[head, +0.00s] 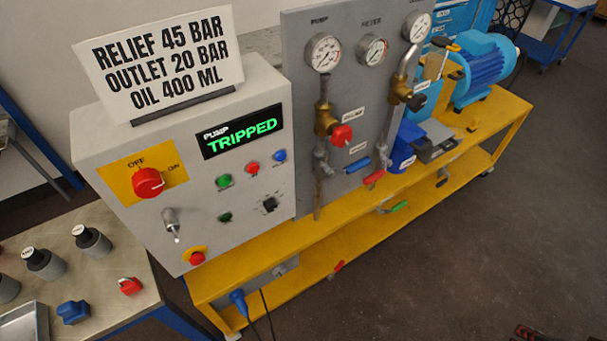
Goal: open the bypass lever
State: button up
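Several coloured lever handles show on the pump skid in the head view. A blue lever (357,165) and a red lever (374,179) sit low on the grey gauge panel (298,95). A green lever (397,207) is lower, at the front edge of the yellow bench. Another small red handle (338,267) is near the lower rail. The small labels are too blurred to read, so I cannot tell which lever is the bypass. My gripper is not clearly in view.
A control box (187,152) on the left has a display reading "TRIPPED", a red rotary switch (148,182) and buttons. A side table (104,268) holds bottles and a padlock. The floor (450,270) at the right is clear; an unclear dark-red shape (535,333) shows at the bottom edge.

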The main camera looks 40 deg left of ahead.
aim_at(363, 162)
jog(key=u, duration=1.4)
jog(key=k+j+z, duration=0.15)
jog(key=z, duration=0.2)
jog(key=k+j+z, duration=0.1)
jog(key=z, duration=0.25)
jog(key=k, duration=0.1)
